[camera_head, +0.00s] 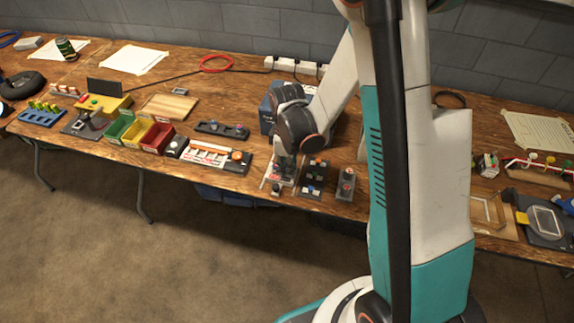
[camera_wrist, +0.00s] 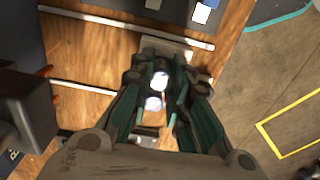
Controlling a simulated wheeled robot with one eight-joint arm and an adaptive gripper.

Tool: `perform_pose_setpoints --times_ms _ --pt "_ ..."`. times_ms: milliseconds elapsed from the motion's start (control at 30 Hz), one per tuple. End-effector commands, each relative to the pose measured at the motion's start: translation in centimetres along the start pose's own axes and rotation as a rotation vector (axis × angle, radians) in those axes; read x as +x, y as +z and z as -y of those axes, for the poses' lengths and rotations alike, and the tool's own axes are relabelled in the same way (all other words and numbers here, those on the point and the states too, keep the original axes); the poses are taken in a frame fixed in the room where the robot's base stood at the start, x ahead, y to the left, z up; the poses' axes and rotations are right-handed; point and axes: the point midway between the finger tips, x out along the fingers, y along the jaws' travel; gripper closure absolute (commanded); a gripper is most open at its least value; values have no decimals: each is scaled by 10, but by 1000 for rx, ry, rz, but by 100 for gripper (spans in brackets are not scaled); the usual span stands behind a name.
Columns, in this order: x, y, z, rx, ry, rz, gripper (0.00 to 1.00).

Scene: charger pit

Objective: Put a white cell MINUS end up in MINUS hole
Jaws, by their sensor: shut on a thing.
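My gripper (camera_wrist: 161,92) is pointed down, its green fingers closed around a small white round thing (camera_wrist: 159,80), which appears to be a white cell. A second pale round patch (camera_wrist: 152,103) shows just below it between the fingers; I cannot tell whether it is part of the same cell. In the head view my gripper (camera_head: 286,162) is low over a small plate with pale rails (camera_head: 269,183). The cell's MINUS end cannot be made out. No hole marked MINUS can be read in either view; the fingers hide what lies beneath.
A dark block with coloured pieces (camera_head: 314,178) and a grey block (camera_head: 346,184) stand close to the right of my gripper. A white-and-orange rack (camera_head: 204,153) and coloured bins (camera_head: 157,136) stand to the left. The table's front edge is near.

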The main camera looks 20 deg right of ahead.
Motion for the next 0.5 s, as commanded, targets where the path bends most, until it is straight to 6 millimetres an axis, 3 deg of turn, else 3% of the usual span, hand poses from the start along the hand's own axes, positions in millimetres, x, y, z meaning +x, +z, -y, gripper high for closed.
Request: perform_pose_setpoints --times_ms 500 --pt "3 0 0 0 0 0 100"
